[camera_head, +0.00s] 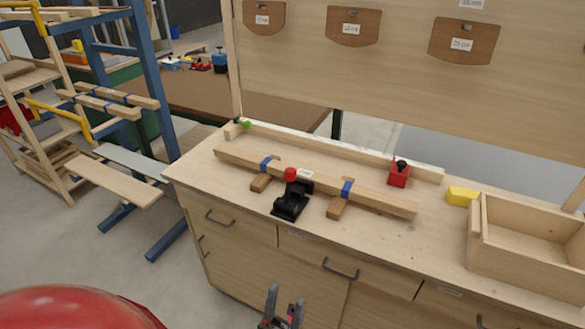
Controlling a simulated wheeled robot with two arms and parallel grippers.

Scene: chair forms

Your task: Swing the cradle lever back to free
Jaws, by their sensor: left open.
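A black clamp-like lever unit (291,200) stands on the workbench, near its front edge. Its lever rises to a red ball knob (290,174) at the top. Behind it lies a long wooden beam (320,183) with two blue bands, resting across two short wooden blocks (337,208). The knob overlaps the beam in this view, so I cannot tell whether the lever touches it. My left gripper (285,301) is at the bottom edge, in front of the drawers and apart from the lever. Its fingers are open and empty. My right gripper does not show.
A red block with a black knob (399,174), a yellow block (462,196) and an open wooden box (530,233) stand to the right on the bench. A wooden rail (330,148) runs along the back. Drawer handles (340,270) stick out in front.

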